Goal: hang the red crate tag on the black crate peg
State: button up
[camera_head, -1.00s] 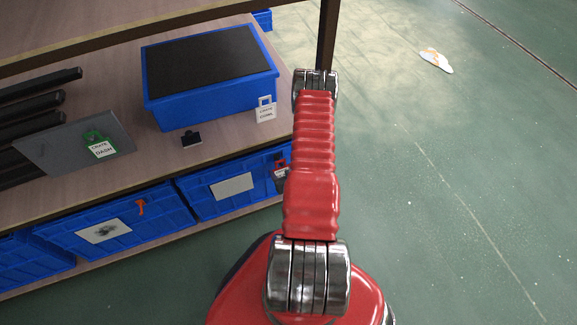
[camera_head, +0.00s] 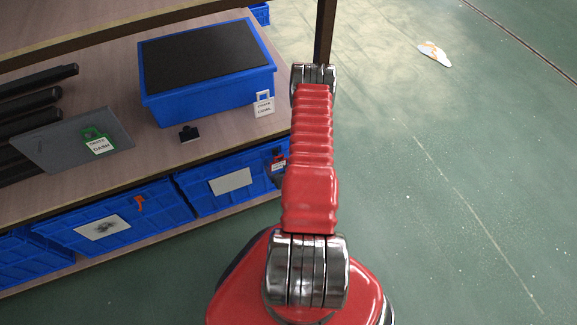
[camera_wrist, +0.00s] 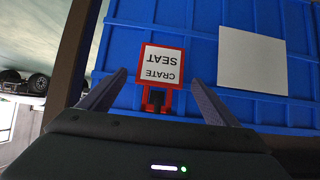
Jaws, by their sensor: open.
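The red crate tag (camera_wrist: 161,65), with a white face reading CRATE SEAT, shows upside down in the wrist view against a blue crate (camera_wrist: 195,20). Its red loop is around the black peg (camera_wrist: 155,97), and the tag appears to hang there. My gripper (camera_wrist: 158,77) is open, with one finger on each side of the tag and visible gaps between. In the head view, the tag (camera_head: 278,166) is small at the right end of the lower blue crate (camera_head: 205,206), beside my red arm. The arm partly hides that spot, and the fingers are not clear there.
A white plate (camera_wrist: 252,60) is on the crate front. On the upper board stand a blue bin (camera_head: 205,100) with a white tag (camera_head: 264,104), a black peg block (camera_head: 189,134), and a grey panel (camera_head: 60,145) with a green tag (camera_head: 96,141). Open floor lies right.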

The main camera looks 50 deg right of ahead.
jog(key=v, duration=1.3)
jog(key=shift+s+a, duration=0.2)
jog(key=shift+s, duration=0.05)
